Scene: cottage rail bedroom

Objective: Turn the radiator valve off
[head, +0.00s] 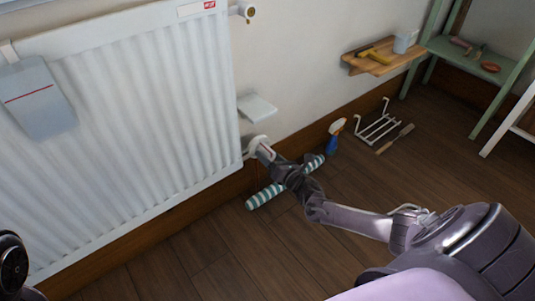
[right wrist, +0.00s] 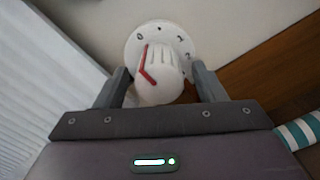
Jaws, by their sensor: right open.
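The radiator valve, a white knob (right wrist: 160,75) with a red line, sits in front of a round white dial (right wrist: 134,52) in the right wrist view. The dial shows a 0 at upper left, then a dot, a 1 and a 2 towards the right. The red line's upper end lies just below the 0. In the head view the valve (head: 257,143) is at the radiator's lower right corner, partly hidden by my gripper. My right gripper (right wrist: 161,88) is open, with one finger on each side of the knob; contact is unclear. My left gripper is not in view.
The white radiator (head: 150,110) fills the left. A green-striped roll (head: 265,195) lies on the floor below my right wrist. A spray bottle (head: 334,134), wire rack (head: 378,126) and brush (head: 394,139) are farther right. A small white shelf (head: 257,107) is above the valve.

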